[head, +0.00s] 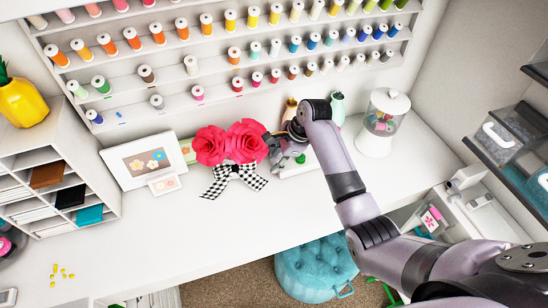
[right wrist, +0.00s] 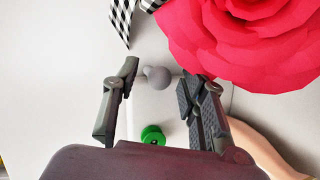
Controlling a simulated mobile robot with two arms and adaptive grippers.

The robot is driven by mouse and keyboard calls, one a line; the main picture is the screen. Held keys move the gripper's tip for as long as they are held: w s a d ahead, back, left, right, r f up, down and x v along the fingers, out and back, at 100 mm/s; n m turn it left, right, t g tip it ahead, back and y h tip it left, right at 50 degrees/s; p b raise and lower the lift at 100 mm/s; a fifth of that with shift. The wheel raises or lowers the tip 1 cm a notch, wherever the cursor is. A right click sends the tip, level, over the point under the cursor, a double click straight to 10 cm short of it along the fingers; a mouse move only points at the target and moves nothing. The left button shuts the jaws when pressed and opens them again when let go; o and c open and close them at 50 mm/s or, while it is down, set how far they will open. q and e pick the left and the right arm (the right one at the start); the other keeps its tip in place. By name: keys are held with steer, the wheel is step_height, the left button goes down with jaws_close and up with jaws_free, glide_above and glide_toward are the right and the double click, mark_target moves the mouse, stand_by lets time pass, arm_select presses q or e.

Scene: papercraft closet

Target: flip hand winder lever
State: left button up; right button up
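The hand winder shows in the right wrist view as a pale base (right wrist: 160,108) with a round grey knob (right wrist: 157,77), which looks like the lever's end, and a green round part (right wrist: 152,136). My right gripper (right wrist: 160,76) is open, with one finger on each side of the grey knob. Gaps show between the knob and both fingers. In the head view my right gripper (head: 279,152) is over the winder, whose white base (head: 306,168) is mostly hidden by it. My left gripper is not in view.
Red paper flowers (head: 232,144) with a checked ribbon stand close left of the gripper. A glass jar (head: 382,122) stands to the right. Picture frames (head: 132,163) and spool shelves (head: 215,60) are behind.

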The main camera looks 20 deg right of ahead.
steer(key=shift+w+a+f, duration=0.1)
steer(key=shift+a+f, duration=0.05)
steer(key=shift+f, duration=0.25)
